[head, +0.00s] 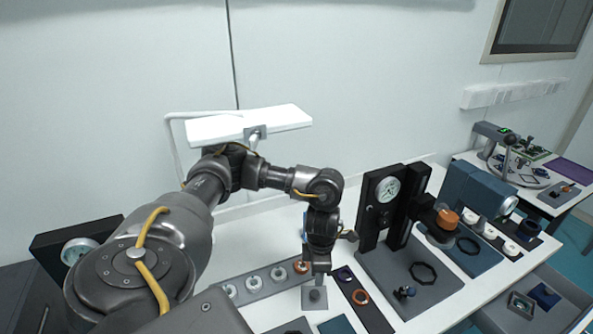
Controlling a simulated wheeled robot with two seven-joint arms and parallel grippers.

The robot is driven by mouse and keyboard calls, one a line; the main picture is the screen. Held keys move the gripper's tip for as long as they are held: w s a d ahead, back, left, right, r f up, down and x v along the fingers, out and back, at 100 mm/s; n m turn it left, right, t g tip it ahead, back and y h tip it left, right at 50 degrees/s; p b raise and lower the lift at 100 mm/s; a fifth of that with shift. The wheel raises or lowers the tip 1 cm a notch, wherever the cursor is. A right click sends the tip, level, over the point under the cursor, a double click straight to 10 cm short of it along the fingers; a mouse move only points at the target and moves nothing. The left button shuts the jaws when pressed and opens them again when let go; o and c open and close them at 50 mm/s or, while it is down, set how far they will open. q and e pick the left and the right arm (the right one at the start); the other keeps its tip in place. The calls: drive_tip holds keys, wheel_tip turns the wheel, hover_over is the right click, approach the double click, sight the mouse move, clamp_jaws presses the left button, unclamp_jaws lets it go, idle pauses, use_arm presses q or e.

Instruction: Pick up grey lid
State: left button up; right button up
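My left arm comes in from the left and its gripper (317,281) points straight down over the front part of the white table. A small dark grey round piece (316,295), which may be the grey lid, shows right below the fingertips on a light grey pad (313,306). The fingers hide its upper part. I cannot tell whether they touch it, or whether they are open or shut. My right gripper is not in view.
A black stand with a dial (388,189) rises further right. A white lamp (285,117) stands behind. An open drawer (560,286) is at lower right.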

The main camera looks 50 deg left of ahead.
sight(316, 293)
use_arm(q)
drive_tip(key=o, duration=0.5)
drive_tip(key=shift+c, duration=0.2)
use_arm(e)
drive_tip(key=o, duration=0.3)
drive_tip(key=shift+d, duration=0.25)
use_arm(q)
drive_tip(key=shift+o, duration=1.2)
drive_tip(key=shift+f, duration=0.35)
drive_tip(key=o, duration=0.3)
wheel_tip(316, 293, down, 4)
drive_tip(key=shift+s+r+b, duration=0.15)
drive_tip(key=shift+b, duration=0.2)
drive_tip(key=shift+a+f, duration=0.1)
drive_tip(key=shift+f, duration=0.8)
wheel_tip(316, 293, down, 4)
drive_tip(key=shift+a+f+p, duration=0.1)
drive_tip(key=shift+p, duration=0.4)
drive_tip(key=shift+w+f, duration=0.2)
use_arm(e)
drive_tip(key=shift+w+a+r, duration=0.1)
